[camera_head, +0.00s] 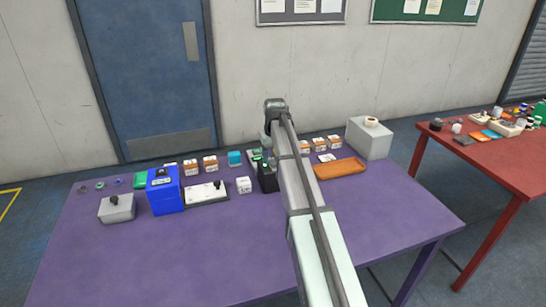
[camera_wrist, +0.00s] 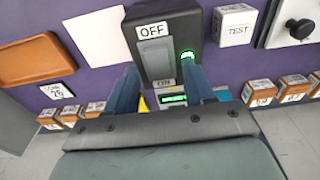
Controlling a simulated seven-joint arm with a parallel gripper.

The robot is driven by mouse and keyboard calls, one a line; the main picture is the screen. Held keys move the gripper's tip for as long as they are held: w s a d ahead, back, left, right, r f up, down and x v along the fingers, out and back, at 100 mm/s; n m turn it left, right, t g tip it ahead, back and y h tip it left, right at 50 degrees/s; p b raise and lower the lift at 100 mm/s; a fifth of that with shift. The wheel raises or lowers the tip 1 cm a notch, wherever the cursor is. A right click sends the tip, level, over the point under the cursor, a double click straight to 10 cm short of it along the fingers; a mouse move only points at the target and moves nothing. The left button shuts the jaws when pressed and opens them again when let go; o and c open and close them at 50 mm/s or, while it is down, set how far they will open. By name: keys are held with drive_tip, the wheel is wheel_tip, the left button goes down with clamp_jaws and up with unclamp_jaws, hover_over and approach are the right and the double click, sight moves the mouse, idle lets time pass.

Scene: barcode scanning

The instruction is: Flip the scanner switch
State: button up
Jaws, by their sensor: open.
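The scanner is a black box (camera_wrist: 183,22) with a grey rocker switch (camera_wrist: 155,57) on its face, seen in the wrist view. An OFF label sits at one end of the switch and an ON label at the other, nearer my gripper. A round green light (camera_wrist: 187,54) glows beside the switch. My gripper (camera_wrist: 159,70) is open, its two dark blue fingers apart on either side of the switch end, with nothing between them. Whether they touch the box cannot be told. In the head view the black box (camera_head: 267,180) is partly hidden by my arm.
A small green display (camera_wrist: 173,99) shows between my fingers. A white TEST cube (camera_wrist: 234,24) stands close beside the scanner. An orange tray (camera_head: 340,168), a blue box (camera_head: 165,192) and several small brown-and-white boxes share the purple table (camera_head: 200,255). Its front is clear.

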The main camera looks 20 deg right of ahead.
sight(275, 163)
wheel_tip(275, 163, up, 14)
drive_tip(key=s, duration=0.1)
drive_tip(key=shift+s+f, duration=0.15)
idle(0.4)
drive_tip(key=shift+d, duration=0.1)
